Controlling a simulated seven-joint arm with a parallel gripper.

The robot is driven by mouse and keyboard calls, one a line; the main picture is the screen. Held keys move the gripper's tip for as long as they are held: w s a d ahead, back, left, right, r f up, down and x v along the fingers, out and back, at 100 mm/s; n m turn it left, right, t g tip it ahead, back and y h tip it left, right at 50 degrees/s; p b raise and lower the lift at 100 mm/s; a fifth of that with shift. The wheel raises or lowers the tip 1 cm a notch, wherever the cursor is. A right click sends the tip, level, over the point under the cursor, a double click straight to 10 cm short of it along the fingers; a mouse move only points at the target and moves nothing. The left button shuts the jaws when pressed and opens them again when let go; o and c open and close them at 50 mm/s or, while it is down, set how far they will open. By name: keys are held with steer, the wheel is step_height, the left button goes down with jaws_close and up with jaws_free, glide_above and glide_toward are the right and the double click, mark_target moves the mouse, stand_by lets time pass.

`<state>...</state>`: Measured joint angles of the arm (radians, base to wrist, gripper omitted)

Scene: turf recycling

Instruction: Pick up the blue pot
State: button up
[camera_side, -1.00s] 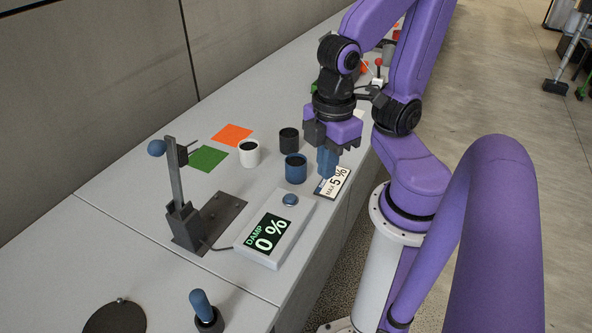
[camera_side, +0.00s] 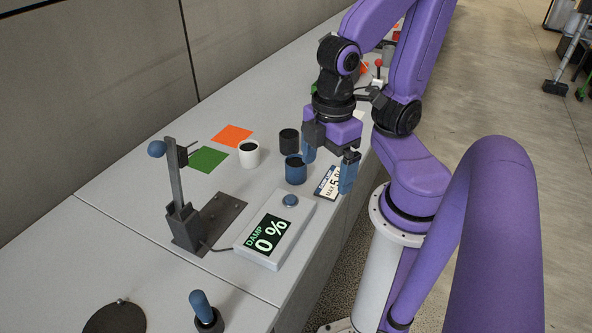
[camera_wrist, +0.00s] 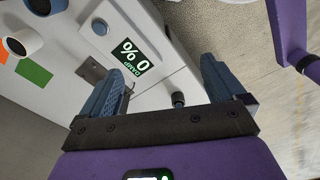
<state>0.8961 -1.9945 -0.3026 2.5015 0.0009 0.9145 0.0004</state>
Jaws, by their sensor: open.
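The blue pot (camera_side: 296,172) stands upright on the bench, dark inside, in the side view. In the wrist view the blue pot (camera_wrist: 58,6) is cut by the top edge. My gripper (camera_side: 328,168) is open, fingers pointing down, with nothing between them. Its left finger overlaps the pot's upper right rim in the side view; I cannot tell whether they touch. In the wrist view the pot lies beyond and left of my open fingers (camera_wrist: 165,78), not between them.
A white pot (camera_side: 249,158) and a black pot (camera_side: 289,137) stand close behind the blue one. The damp meter (camera_side: 268,238) reads 0 %. A "MAX 5 %" card (camera_side: 328,190) lies below my gripper. Green (camera_side: 208,159) and orange (camera_side: 232,135) squares lie at the left.

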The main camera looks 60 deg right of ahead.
steer(key=w+f+n+g+h, duration=0.1)
steer(key=w+f+h, duration=0.25)
steer(key=w, duration=0.25)
steer(key=w+f+h, duration=0.3)
steer(key=w+h, duration=0.1)
steer(key=w, duration=0.3)
steer(key=n+g+h, duration=0.2)
steer(key=h, duration=0.4)
glide_toward(293, 163)
steer(key=x, duration=0.6)
steer(key=shift+w+d, duration=0.1)
steer(key=shift+d, duration=0.1)
steer(key=x, duration=0.3)
steer(key=shift+s+d+f, duration=0.25)
steer(key=shift+s+d, duration=0.05)
steer(key=shift+d+f, duration=0.25)
steer(key=shift+d, duration=0.3)
steer(key=c, duration=1.1)
